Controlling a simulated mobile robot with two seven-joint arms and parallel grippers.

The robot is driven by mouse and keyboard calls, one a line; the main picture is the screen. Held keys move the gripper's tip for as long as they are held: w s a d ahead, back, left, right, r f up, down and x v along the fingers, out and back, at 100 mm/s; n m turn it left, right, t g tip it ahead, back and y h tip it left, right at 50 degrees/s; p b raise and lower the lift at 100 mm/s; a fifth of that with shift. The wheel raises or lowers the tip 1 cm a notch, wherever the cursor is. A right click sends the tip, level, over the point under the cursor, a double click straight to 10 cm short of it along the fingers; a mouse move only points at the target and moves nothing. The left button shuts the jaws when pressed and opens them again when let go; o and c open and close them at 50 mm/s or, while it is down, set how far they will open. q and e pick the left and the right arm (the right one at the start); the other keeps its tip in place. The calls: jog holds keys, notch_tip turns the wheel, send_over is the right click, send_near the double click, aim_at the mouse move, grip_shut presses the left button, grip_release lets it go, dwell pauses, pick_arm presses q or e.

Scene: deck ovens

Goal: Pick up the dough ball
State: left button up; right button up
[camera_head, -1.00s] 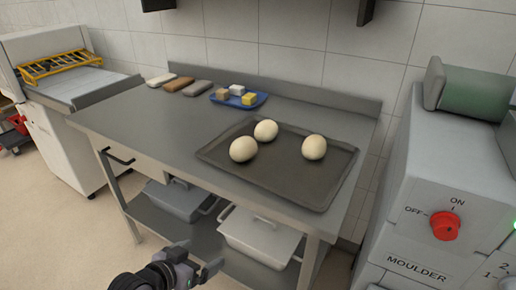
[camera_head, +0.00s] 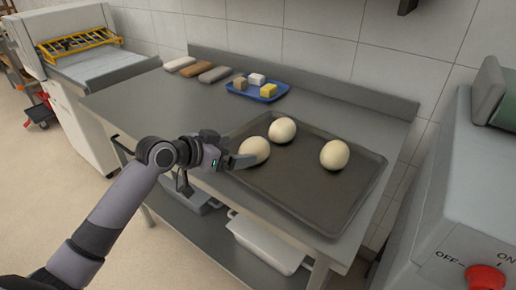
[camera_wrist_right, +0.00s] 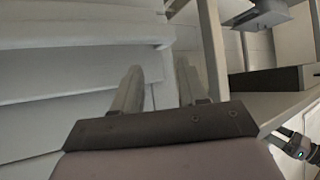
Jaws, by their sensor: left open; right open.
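Three pale dough balls lie on a dark baking tray (camera_head: 310,203). The left dough ball (camera_head: 256,149) is nearest my left gripper, the middle dough ball (camera_head: 282,130) is behind it, and the right dough ball (camera_head: 334,154) lies apart. My left gripper (camera_head: 238,162) is open at the tray's left edge, its fingers beside the left ball; I cannot tell whether they touch it. My right gripper (camera_wrist_right: 155,90) shows only in the right wrist view, open with nothing between its fingers; no dough is seen there.
The tray rests on a steel table (camera_head: 150,105) with a raised back edge. A blue tray (camera_head: 262,95) with small blocks stands behind. A grey machine with a red knob (camera_head: 484,277) stands at the right.

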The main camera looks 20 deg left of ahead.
aim_at(245, 148)
pick_arm(q)
jog(key=shift+a+x, duration=0.2)
jog(key=shift+x, duration=2.75)
jog(key=shift+w, duration=0.1)
jog(key=c, duration=1.2)
jog(key=shift+r, duration=0.1)
notch_tip(245, 148, up, 20)
jog(key=shift+f, duration=0.1)
